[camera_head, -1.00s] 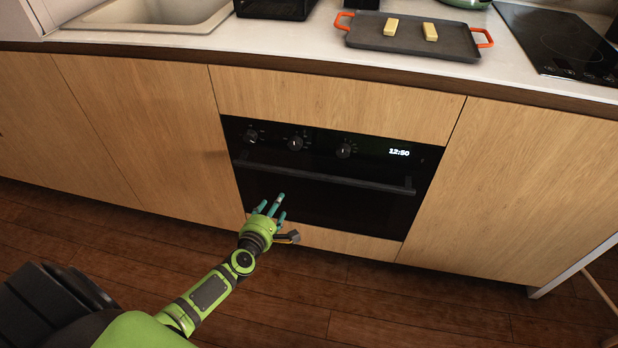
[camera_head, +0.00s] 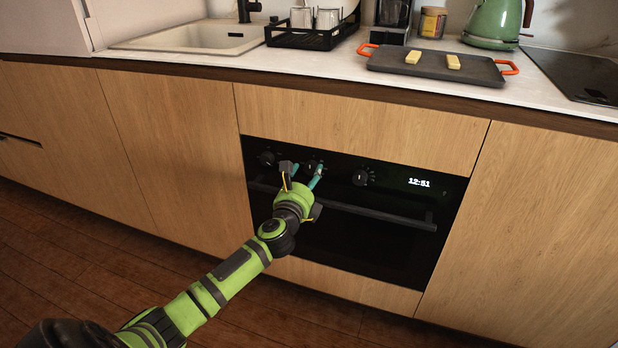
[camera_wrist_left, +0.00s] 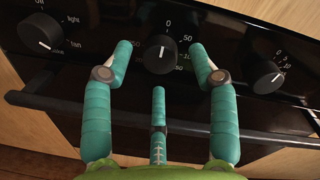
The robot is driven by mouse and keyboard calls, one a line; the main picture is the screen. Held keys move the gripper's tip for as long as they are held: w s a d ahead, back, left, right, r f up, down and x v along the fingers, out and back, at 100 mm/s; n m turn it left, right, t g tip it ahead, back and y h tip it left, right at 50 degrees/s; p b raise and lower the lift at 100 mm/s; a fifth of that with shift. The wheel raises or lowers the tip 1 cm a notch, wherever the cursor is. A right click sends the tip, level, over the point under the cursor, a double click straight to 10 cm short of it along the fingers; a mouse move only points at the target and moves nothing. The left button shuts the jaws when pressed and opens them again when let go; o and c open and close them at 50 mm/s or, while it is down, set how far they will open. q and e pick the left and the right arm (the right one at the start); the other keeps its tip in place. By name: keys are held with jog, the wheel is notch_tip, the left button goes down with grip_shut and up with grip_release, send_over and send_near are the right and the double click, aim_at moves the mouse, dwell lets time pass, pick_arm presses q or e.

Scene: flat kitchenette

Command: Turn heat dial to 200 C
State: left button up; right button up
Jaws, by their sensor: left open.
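The black oven front (camera_head: 400,240) has three dials. In the head view this dial (camera_head: 312,166) is partly covered by my fingers. My left gripper (camera_head: 304,172) is open at the oven panel. In the left wrist view, two teal fingers flank the heat dial, one on each side, and the third is below it. I cannot tell whether they touch it. My right gripper is not in view.
The mode dial (camera_wrist_left: 40,33) is on the left and another numbered dial (camera_wrist_left: 264,76) on the right. The oven handle (camera_head: 385,213) runs below the dials. A tray (camera_head: 436,69) with two yellow blocks sits on the counter above.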

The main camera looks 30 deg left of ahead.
pick_arm(q)
jog(key=shift+w+a, duration=0.25)
jog(key=shift+w, duration=0.45)
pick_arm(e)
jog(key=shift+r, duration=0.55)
pick_arm(q)
jog(key=c, duration=1.1)
jog(key=shift+c, duration=0.2)
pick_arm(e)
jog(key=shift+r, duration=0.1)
